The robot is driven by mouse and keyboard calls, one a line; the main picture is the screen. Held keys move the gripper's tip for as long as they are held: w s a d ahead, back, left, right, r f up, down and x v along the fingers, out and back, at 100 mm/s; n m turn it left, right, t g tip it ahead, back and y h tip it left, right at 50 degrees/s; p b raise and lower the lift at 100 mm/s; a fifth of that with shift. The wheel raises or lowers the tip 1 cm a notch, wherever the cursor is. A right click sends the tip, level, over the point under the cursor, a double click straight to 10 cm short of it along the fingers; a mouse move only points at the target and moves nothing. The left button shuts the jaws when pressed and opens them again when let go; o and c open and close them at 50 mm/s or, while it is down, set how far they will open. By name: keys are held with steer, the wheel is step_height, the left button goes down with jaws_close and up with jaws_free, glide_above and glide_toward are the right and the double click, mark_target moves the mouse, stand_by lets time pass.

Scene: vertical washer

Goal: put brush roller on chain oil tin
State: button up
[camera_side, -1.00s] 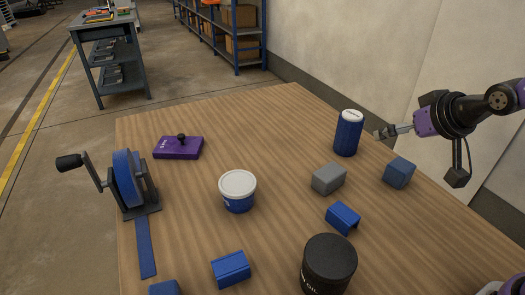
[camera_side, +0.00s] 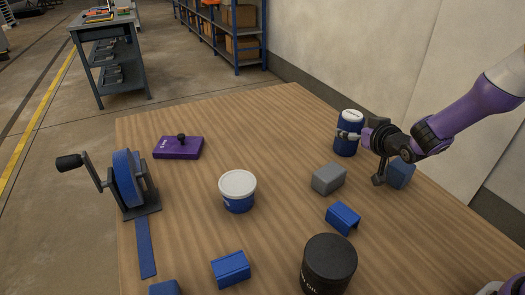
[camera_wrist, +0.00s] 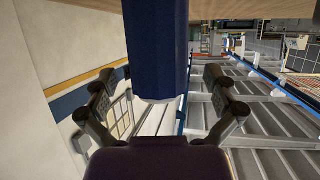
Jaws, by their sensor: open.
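The blue brush roller (camera_side: 345,145), a cylinder with a pale top, stands upright at the back right of the table. My gripper (camera_side: 350,136) is at its upper part, with the fingers open on either side of it. In the wrist view, the roller (camera_wrist: 155,45) hangs into the picture from the top, between the two spread fingers of my gripper (camera_wrist: 158,82); a gap shows on each side. The chain oil tin (camera_side: 328,265) is a black round tin with a flat lid and white lettering, at the front of the table. Nothing lies on its lid.
A white-lidded tub (camera_side: 238,190) stands mid-table. A purple plate (camera_side: 178,148) and a cranked device (camera_side: 128,182) are at left.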

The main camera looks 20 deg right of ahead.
steer(key=shift+x, duration=1.95)
steer(key=shift+s+d+f, duration=0.1)
steer(key=shift+s+f, duration=0.05)
steer(key=c, duration=1.3)
